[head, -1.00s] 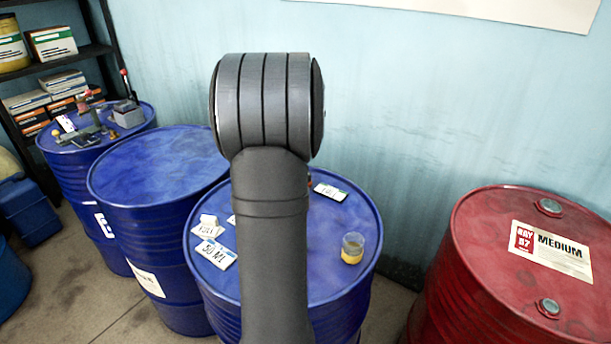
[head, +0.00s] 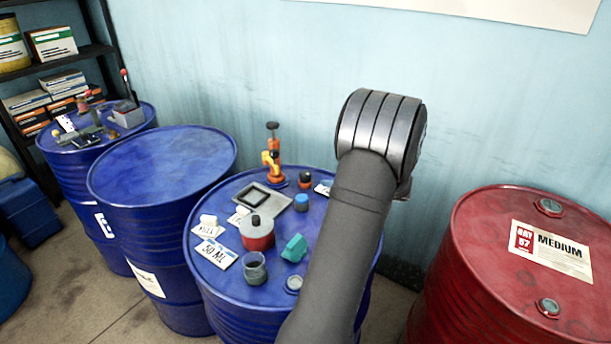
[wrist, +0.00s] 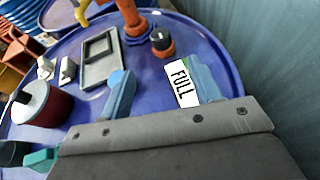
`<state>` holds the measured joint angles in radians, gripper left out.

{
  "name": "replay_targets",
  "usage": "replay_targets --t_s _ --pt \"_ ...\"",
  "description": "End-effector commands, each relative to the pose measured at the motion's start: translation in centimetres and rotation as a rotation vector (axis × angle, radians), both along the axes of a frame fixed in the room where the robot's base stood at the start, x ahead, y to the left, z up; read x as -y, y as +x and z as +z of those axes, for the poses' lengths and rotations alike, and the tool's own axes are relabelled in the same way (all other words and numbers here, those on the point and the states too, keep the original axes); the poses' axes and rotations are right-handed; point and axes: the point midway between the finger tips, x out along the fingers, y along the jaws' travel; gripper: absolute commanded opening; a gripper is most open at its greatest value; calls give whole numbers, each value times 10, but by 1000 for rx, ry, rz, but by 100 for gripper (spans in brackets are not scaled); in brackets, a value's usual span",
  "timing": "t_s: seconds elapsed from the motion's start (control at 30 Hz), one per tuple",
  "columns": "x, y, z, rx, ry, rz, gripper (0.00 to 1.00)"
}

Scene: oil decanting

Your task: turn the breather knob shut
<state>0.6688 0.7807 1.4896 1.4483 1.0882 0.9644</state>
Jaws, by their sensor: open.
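In the head view an orange pump (head: 273,158) with a yellow spout and dark top stands at the back of the middle blue drum. Beside it is a small knob (head: 305,180) with a dark top and orange-red base, which looks like the breather knob. It also shows in the wrist view (wrist: 162,42), beyond my fingertips. My gripper (wrist: 160,72) is open and empty, its two bluish fingers reaching over the drum top. The knob lies ahead of the gap, apart from both fingers. In the head view my arm hides the gripper. The knob's turned position cannot be told.
Around the pump on the drum (head: 205,277) are a grey tray (head: 277,204), a red pot (head: 257,237), a clear cup (head: 255,268), a teal block (head: 294,248) and several label cards. A FULL card (wrist: 181,82) lies near my fingers. A red drum (head: 475,250) stands right.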

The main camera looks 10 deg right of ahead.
Motion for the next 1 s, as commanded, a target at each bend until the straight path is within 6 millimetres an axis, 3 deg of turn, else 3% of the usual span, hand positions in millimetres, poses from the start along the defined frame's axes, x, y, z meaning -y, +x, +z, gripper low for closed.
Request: replay_targets --t_s 0.6,1.0 --pt "-67 98 -49 -2 1 4 57" --pt "-77 113 -56 -1 0 1 57"
